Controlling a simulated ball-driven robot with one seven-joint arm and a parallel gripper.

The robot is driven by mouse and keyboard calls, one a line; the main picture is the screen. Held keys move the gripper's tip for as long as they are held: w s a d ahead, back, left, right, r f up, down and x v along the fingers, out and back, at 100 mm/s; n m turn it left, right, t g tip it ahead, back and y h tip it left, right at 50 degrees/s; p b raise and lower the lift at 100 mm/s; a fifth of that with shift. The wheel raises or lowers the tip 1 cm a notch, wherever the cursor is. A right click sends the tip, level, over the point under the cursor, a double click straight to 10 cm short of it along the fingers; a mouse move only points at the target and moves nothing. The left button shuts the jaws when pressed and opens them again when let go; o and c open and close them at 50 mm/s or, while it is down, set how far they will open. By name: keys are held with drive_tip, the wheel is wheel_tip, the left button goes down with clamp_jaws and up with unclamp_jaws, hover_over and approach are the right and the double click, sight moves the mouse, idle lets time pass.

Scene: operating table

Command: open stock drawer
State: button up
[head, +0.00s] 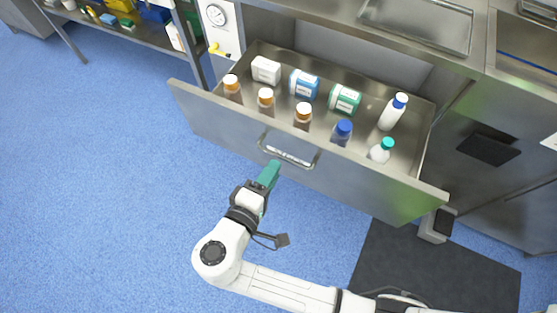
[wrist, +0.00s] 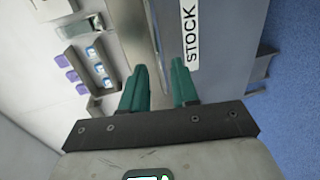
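The stock drawer (head: 220,128) is pulled well out of the steel counter, its inside showing from above. Its bar handle (head: 288,152) is on the middle of the front. My gripper (head: 273,167) has teal fingers and is at the drawer front, just below the handle's left part. In the wrist view the two fingers (wrist: 160,78) stand apart with a visible gap, and a metal strip runs up between them. Whether they touch the handle I cannot tell. The white STOCK label (wrist: 190,35) is right of the fingers.
The drawer holds several brown bottles with orange caps (head: 265,99), a blue-labelled jar (head: 304,84), a green-labelled jar (head: 345,99) and a white bottle (head: 392,113). A shelf unit (head: 150,37) stands upper left. Blue floor (head: 100,190) is clear at left; a dark mat (head: 400,270) lies lower right.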

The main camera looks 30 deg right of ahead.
drive_tip(key=v, duration=0.5)
idle(0.5)
drive_tip(key=s+d+f+m+g+y, duration=0.3)
drive_tip(key=s+d+f+g+y, duration=0.15)
drive_tip(key=d, duration=0.45)
drive_tip(key=s+d+f+m+g+y, duration=0.25)
drive_tip(key=s+d+f+g, duration=0.2)
drive_tip(key=d, duration=0.45)
drive_tip(key=s+y, duration=0.1)
drive_tip(key=y, duration=0.1)
drive_tip(key=s+d+m+y, duration=0.1)
drive_tip(key=s, duration=0.1)
drive_tip(key=s+d+m+y, duration=0.1)
drive_tip(key=s+y, duration=0.1)
drive_tip(key=shift+s+r+t+y, duration=0.2)
drive_tip(key=shift+r+t+y, duration=0.1)
drive_tip(key=shift+r+t, duration=0.1)
